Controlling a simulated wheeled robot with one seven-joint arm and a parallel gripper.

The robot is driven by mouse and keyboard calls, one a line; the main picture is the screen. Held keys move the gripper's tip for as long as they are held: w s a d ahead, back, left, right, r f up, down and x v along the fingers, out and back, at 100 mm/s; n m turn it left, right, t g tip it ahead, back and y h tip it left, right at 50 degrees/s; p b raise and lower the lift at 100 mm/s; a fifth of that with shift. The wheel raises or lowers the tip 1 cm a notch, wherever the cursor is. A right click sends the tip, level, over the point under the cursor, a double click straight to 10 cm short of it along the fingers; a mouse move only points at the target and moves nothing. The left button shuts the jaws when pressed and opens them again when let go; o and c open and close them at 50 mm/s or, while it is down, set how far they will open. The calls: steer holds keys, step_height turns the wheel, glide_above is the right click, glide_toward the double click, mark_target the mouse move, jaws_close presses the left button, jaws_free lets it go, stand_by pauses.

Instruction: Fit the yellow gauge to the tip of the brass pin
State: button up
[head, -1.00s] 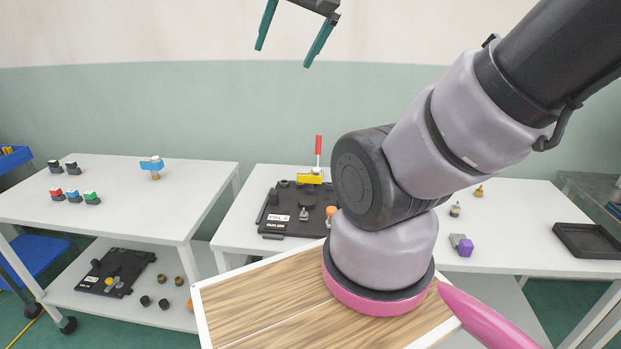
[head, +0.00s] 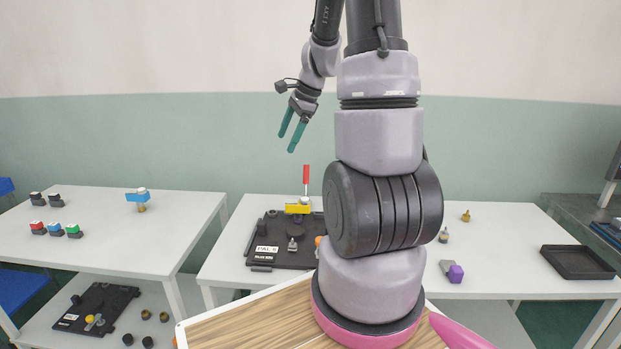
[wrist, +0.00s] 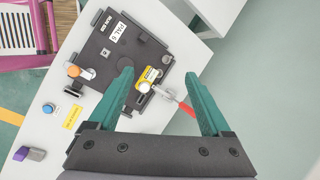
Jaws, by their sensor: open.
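The yellow gauge (head: 298,208), a yellow block with a pale round top, sits at the back of the black pallet (head: 262,256), close to an upright red handle (head: 306,178). It also shows in the wrist view (wrist: 150,73), between my fingers in the picture. My gripper (head: 287,143) is open and empty, well above the pallet; its green fingers (wrist: 158,77) point down at it. A small brass piece (head: 466,215) stands on the right of the middle table; I cannot tell whether it is the brass pin. A brass post (head: 142,207) stands under a blue block on the left table.
My arm hides part of the middle table. Coloured connectors (head: 56,229) stand on the left table (head: 105,240). A purple-ended part (head: 454,272) and an empty black tray (head: 577,263) are at the right. A second black pallet (head: 97,307) lies on the lower shelf.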

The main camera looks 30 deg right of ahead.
mark_target(298, 202)
steer(key=d+f+m, duration=0.2)
steer(key=f, duration=0.3)
steer(key=w+d+f+m, duration=0.1)
steer(key=d+f+m, duration=0.1)
steer(key=f, duration=0.3)
steer(key=w+d+f+m, duration=0.1)
steer(key=d+f+m, duration=0.1)
steer(key=d+f, duration=0.2)
steer(key=shift+d+f+g, duration=0.1)
steer(key=shift+f+g, duration=0.3)
steer(key=shift+f, duration=0.35)
steer(key=x, duration=1)
steer(key=shift+w+a+f, duration=0.1)
steer(key=shift+a+f, duration=0.1)
steer(key=shift+f, duration=0.1)
jaws_close()
steer(key=c, duration=1)
jaws_free()
steer(key=shift+c, duration=0.2)
jaws_close()
steer(key=shift+r, duration=0.15)
steer(key=shift+r, duration=2.6)
